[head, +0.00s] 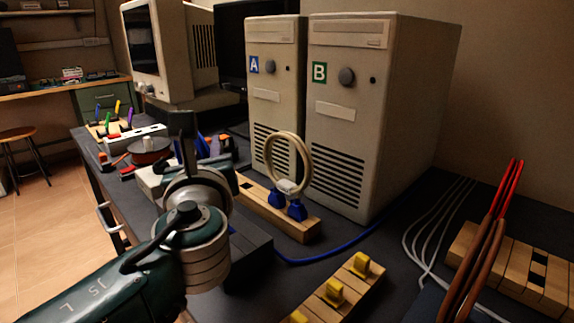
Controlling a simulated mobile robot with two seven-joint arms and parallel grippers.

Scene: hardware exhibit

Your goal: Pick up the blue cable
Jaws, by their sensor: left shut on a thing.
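A pale cable loop (303,158) with two blue plugs (287,204) stands upright on a wooden block (305,229) in front of the towers. A separate blue cable (325,258) lies on the dark table, curving from beside the towers toward a dark box. My left gripper (184,140) is left of the loop and apart from it. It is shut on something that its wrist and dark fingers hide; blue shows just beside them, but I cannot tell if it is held. My right gripper is not in view.
Two beige towers, A (276,105) and B (345,125), stand behind the loop. A wooden block with yellow plugs (335,292) is in front. Red and brown cables (486,240) rise beside another wooden block at right. Grey cables lie between. Tools and a red reel (150,150) crowd the left.

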